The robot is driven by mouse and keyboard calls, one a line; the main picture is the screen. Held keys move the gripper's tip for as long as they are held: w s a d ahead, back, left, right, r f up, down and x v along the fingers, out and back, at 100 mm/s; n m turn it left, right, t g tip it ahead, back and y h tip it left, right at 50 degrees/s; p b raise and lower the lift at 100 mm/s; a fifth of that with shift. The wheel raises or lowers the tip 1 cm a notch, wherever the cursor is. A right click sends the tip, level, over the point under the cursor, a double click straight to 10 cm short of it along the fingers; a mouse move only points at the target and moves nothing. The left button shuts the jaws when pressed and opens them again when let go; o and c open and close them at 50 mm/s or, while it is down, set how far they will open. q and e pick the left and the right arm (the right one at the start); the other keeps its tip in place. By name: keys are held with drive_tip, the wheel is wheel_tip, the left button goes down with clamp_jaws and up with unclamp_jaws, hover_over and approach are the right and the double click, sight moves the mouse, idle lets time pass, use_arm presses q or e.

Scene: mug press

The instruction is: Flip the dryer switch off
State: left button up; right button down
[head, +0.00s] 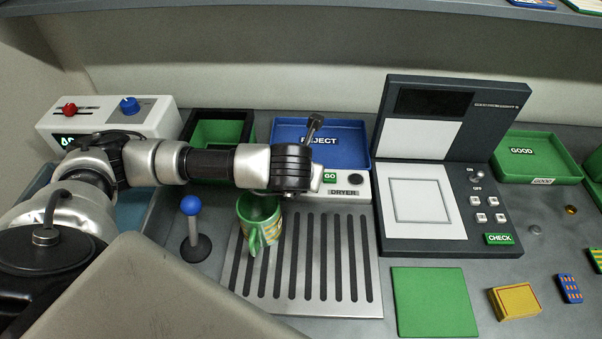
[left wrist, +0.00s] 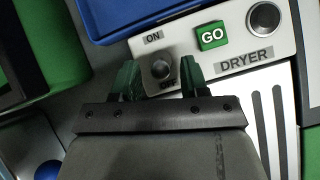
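The dryer's control strip (left wrist: 285,38) fills the top of the left wrist view, with a green GO button (left wrist: 212,36) and a DRYER label. The dryer switch (left wrist: 160,68) is a small metal knob between an ON label above and a partly covered OFF label below. I cannot tell which way it is thrown. My left gripper (left wrist: 160,80) is open, with one green finger on each side of the knob and a visible gap between them. In the head view my left arm hides the switch; the strip (head: 357,201) shows beside it. My right gripper is not in view.
A green striped mug (head: 262,228) stands on the slotted dryer plate (head: 370,300). A blue-balled lever (head: 191,205) is left of it. The blue REJECT tray (head: 350,140) lies behind the strip; the dark CHECK machine (head: 450,250) stands to the right.

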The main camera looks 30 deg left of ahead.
use_arm(q)
drive_tip(key=shift+s+d+r, duration=0.15)
drive_tip(key=shift+s+r, duration=0.15)
drive_tip(key=shift+r, duration=0.1)
drive_tip(key=b+v, duration=0.1)
drive_tip(key=v, duration=0.8)
drive_tip(key=shift+s+r+b, duration=0.25)
drive_tip(key=shift+r+b, duration=0.05)
drive_tip(key=shift+b, duration=0.05)
